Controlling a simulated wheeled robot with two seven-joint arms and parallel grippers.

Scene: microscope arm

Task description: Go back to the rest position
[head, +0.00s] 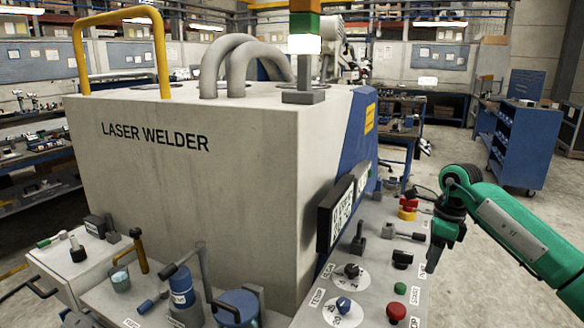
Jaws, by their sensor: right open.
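My right arm is green and comes in from the right edge. My right gripper (432,262) is dark and points down beside the right part of the control panel (380,290). It is open, and I see nothing between its fingers. How far it is above the panel is hard to tell. My left gripper is out of view.
A large laser welder (190,190) fills the middle. The panel carries a screen (340,214), a red and yellow stop button (408,208), knobs and levers. Jars and handles stand on its front ledge. A blue cart (520,145) stands at right; the floor around it is open.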

